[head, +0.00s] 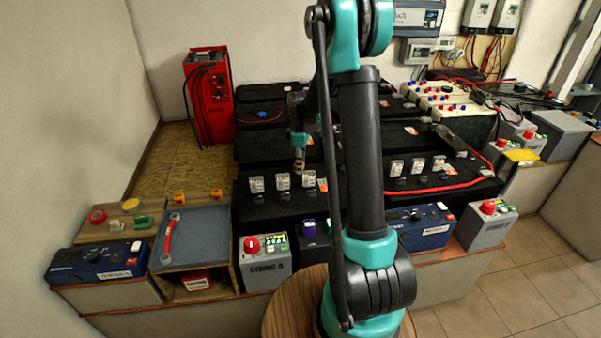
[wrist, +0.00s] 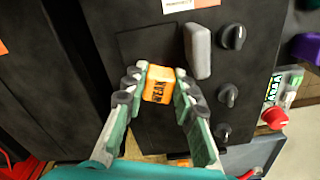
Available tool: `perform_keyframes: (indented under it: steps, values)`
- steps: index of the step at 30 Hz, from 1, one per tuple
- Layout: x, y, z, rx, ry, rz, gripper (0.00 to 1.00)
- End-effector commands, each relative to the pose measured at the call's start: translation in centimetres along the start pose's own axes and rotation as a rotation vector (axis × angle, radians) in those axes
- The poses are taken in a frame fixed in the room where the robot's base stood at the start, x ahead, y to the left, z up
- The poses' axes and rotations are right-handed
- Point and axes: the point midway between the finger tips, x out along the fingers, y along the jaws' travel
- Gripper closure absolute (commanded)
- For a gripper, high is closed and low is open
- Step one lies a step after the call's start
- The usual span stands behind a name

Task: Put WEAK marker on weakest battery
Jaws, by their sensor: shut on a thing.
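In the head view my gripper (head: 299,165) hangs over the black battery bank (head: 265,147), behind the left group of small pale meters (head: 282,181). The marker is too small to make out there. A right group of meters (head: 417,165) stands beyond my arm. Their readings are too small to read. My arm hides the middle of the bank.
A grey block (wrist: 197,50) and several black knobs (wrist: 227,93) rise from the battery beside my gripper. A STRING A box (head: 264,260) stands in front. A blue-grey tray (head: 200,235) with a red wrench (head: 169,238) lies left. A red cable (head: 440,187) crosses the right batteries.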

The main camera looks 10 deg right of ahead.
Motion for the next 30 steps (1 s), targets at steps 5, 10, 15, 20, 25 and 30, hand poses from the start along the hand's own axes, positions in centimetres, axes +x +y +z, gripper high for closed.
perform_keyframes:
  steps: [5, 10, 15, 20, 25, 30]
  values:
    - [2.0, 0.1, 0.0, 0.000, 0.000, 0.000, 0.93]
    - [3.7, 0.0, 0.0, 0.000, 0.000, 0.000, 0.93]
    - [3.6, 0.0, 0.0, 0.000, 0.000, 0.000, 0.93]
    - [3.9, 0.0, 0.0, 0.000, 0.000, 0.000, 0.93]
    - [3.9, 0.0, 0.0, 0.000, 0.000, 0.000, 0.65]
    - [3.8, 0.0, 0.0, 0.000, 0.000, 0.000, 0.65]
